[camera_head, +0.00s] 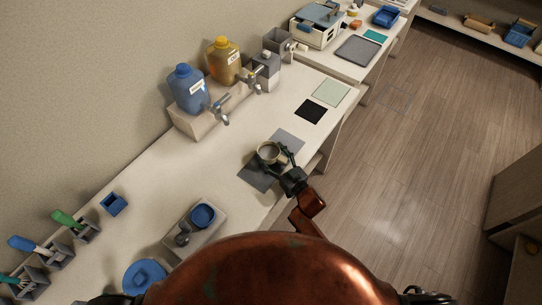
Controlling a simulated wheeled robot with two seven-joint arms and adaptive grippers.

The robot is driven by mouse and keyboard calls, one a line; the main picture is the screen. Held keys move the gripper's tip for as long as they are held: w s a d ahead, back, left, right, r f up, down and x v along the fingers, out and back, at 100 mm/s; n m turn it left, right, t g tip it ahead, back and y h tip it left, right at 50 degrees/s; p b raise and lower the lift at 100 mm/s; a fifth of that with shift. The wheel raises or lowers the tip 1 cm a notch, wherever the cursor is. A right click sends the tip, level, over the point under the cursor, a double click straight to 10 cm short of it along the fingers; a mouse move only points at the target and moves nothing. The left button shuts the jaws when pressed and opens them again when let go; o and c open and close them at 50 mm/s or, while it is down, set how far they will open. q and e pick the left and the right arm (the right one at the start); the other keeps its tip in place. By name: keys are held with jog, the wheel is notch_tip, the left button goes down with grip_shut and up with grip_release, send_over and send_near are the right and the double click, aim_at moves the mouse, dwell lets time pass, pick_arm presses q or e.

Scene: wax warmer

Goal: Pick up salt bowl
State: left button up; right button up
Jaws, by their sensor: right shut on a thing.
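The salt bowl (268,153), a small round pale-grey bowl with an open top, is near the counter's front edge, over the dark grey mats. My right gripper (277,157) is shut on it, with dark fingers on its sides. The bowl looks upright; I cannot tell whether it touches the mat. The dark grey mat (257,178) and a lighter grey mat (290,138) lie beneath and beside it. My left gripper is not in view.
A blue jug (188,88) and a yellow jug (224,60) with taps stand on a riser at the back. A tray (209,235) with a blue bowl (203,215) sits at lower left. A black mat (311,111) lies to the right. The counter's middle is clear.

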jog(key=shift+r, duration=0.15)
jog(key=shift+r, duration=0.25)
notch_tip(320, 180, up, 2)
jog(key=shift+r, duration=0.1)
jog(key=s+a+r, duration=0.8)
jog(key=s+r, duration=0.2)
jog(key=s, duration=0.2)
jog(key=s+d+m+t+h+b, duration=0.1)
jog(key=d+m+h, duration=0.2)
jog(key=d, duration=1.1)
jog(key=s+d+r+m+t+h+b, duration=0.1)
jog(key=d+m+h, duration=0.3)
jog(key=d, duration=1.1)
jog(key=t+h+b, duration=0.1)
jog(key=h, duration=0.2)
jog(key=shift+s+d+r, duration=0.15)
jog(key=shift+s+r, duration=0.05)
jog(key=shift+r, duration=0.05)
